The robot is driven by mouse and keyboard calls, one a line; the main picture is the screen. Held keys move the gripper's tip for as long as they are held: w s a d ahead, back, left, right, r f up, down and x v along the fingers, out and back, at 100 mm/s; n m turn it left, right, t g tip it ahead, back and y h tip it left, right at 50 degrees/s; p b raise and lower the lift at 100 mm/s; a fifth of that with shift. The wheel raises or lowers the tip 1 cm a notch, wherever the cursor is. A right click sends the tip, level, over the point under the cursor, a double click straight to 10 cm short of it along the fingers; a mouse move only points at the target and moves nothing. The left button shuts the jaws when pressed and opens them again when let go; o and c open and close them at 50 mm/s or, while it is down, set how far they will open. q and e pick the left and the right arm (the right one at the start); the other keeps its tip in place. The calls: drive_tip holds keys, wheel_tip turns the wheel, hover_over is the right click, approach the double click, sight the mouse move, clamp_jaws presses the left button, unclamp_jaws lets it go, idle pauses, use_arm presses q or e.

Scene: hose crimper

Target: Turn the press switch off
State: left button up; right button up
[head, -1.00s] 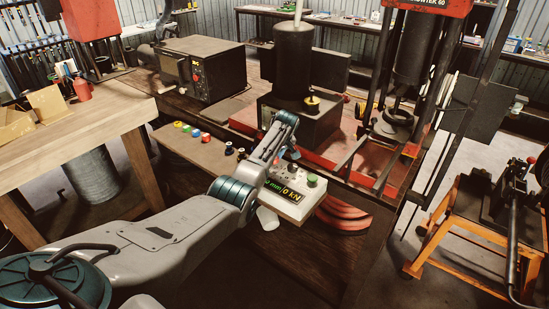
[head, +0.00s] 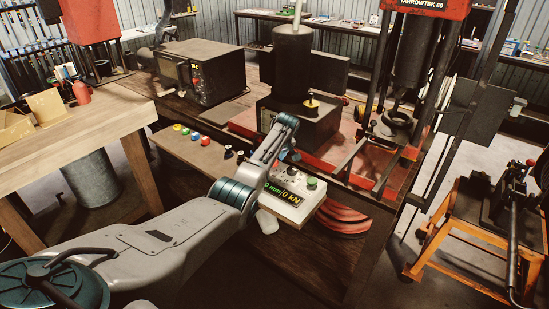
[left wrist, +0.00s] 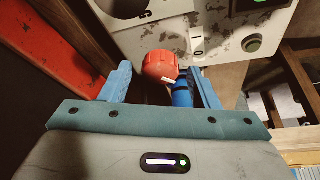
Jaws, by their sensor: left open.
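The press control box (head: 290,211) is a pale, worn panel with a lit display reading in mm and kN and a green button (head: 312,183). In the left wrist view, a red knob (left wrist: 158,64) with a white mark sits on the panel (left wrist: 215,35), and the green button (left wrist: 252,44) is to its right. My left gripper (left wrist: 160,73) is open, with its blue fingers on either side of the red knob. A blue cylinder (left wrist: 182,95) lies between the fingers, close to the right one. In the head view my left gripper (head: 289,157) partly hides the panel.
The press (head: 400,75) with its red base stands behind the box. Coiled red hose (head: 343,216) is below it. Several coloured caps (head: 195,136) line the shelf on the left. An orange stand (head: 465,225) is at right.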

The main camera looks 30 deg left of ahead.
use_arm(q)
drive_tip(key=shift+r, duration=0.1)
drive_tip(key=b+v, duration=0.3)
drive_tip(key=v, duration=0.7)
drive_tip(key=shift+r, duration=0.35)
drive_tip(key=shift+s+d+f, duration=0.1)
drive_tip(key=shift+f, duration=0.05)
